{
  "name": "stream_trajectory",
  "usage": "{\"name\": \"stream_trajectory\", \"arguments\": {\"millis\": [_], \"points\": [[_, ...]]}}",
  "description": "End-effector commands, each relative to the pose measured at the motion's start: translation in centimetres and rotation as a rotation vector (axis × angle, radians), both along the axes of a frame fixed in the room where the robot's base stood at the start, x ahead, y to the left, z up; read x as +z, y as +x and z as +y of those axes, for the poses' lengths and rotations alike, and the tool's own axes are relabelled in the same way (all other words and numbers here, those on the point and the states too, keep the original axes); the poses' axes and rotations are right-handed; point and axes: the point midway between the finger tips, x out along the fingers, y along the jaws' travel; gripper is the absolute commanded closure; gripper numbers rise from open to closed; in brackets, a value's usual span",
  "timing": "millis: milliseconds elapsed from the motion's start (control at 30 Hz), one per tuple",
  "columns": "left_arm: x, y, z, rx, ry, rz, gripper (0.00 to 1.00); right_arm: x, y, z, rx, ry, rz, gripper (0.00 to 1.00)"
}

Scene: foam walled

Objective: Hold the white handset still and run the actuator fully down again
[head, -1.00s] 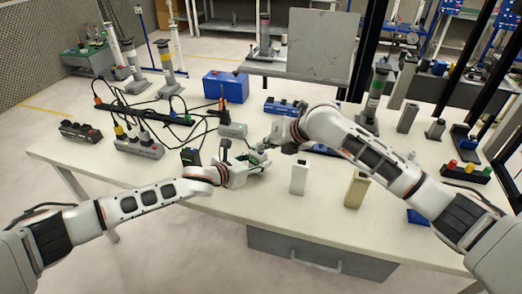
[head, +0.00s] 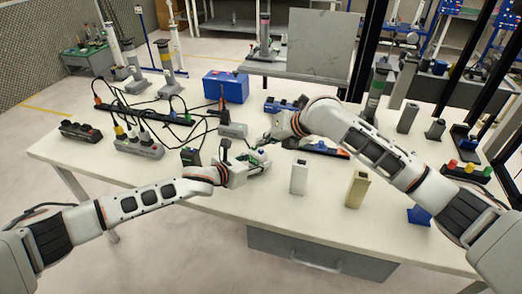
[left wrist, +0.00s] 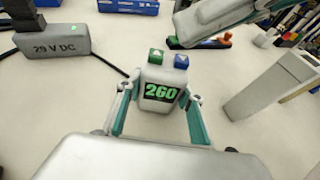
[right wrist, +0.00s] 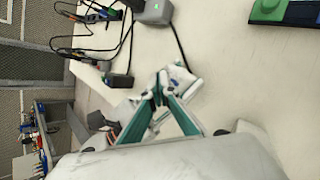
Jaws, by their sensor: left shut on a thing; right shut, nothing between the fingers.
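The white handset (left wrist: 160,88) has a green button, a blue button and a display reading 260. My left gripper (left wrist: 158,102) is shut on its sides, with the buttons and display uncovered; in the head view this gripper (head: 262,160) is above the table's near half. My right gripper (right wrist: 164,90) is shut and empty. Columns (head: 174,62) stand at the back left; which one is the actuator is unclear.
A grey box marked 29 V DC (left wrist: 52,40) lies beside the handset, with black cables nearby. A white block (head: 299,178) and a beige block (head: 356,190) stand to the right. Power strips (head: 140,146) and a blue box (head: 226,86) sit farther left and back.

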Motion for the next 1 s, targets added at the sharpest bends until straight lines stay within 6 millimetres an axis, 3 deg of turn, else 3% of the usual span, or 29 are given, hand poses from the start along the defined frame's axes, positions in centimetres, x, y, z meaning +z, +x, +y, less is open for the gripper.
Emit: {"name": "stream_trajectory", "arguments": {"millis": [600,1000], "points": [[0.0,0.0,0.0,0.000,0.000,0.000,0.87,4.7,0.0,0.0,0.001,0.001,-0.001,1.00],[0.0,0.0,0.0,0.000,0.000,0.000,0.87,5.0,0.0,0.0,0.001,0.001,0.000,1.00]]}}
